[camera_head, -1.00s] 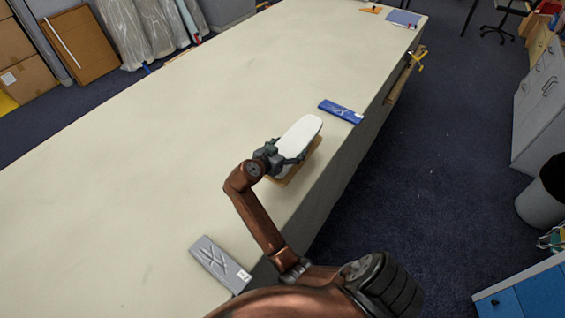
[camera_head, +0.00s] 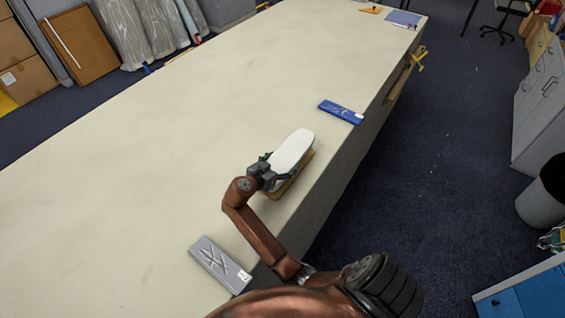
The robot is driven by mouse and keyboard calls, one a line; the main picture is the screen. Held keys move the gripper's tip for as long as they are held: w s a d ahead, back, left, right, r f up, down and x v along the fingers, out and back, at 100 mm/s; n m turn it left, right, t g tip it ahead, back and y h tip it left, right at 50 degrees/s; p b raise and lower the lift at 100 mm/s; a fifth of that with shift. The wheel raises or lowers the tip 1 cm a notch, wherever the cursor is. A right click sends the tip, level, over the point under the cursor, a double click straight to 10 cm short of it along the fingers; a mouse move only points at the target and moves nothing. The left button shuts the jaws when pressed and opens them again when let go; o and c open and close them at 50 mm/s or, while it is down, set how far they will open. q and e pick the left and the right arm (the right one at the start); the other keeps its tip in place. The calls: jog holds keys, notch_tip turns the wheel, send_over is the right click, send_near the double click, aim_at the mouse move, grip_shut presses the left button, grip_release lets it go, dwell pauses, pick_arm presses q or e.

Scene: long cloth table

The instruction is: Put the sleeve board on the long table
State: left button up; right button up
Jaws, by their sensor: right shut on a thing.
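The sleeve board (camera_head: 292,151) has a white padded top and a tan wooden base. It is at the right edge of the long table (camera_head: 150,170), over or on the cream cloth top. I cannot tell whether its base touches the cloth. My right gripper (camera_head: 272,172) is shut on the near end of the sleeve board, and the fingers hide that end. My left gripper is not in view.
A blue flat case (camera_head: 341,112) lies beyond the board near the table's right edge. A grey flat case (camera_head: 220,264) lies at the near edge. The table's middle and left are clear. A bin (camera_head: 542,203) and cabinets stand at right.

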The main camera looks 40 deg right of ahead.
jog(key=o, duration=1.9)
jog(key=shift+r, duration=0.1)
jog(key=shift+v, duration=3.75)
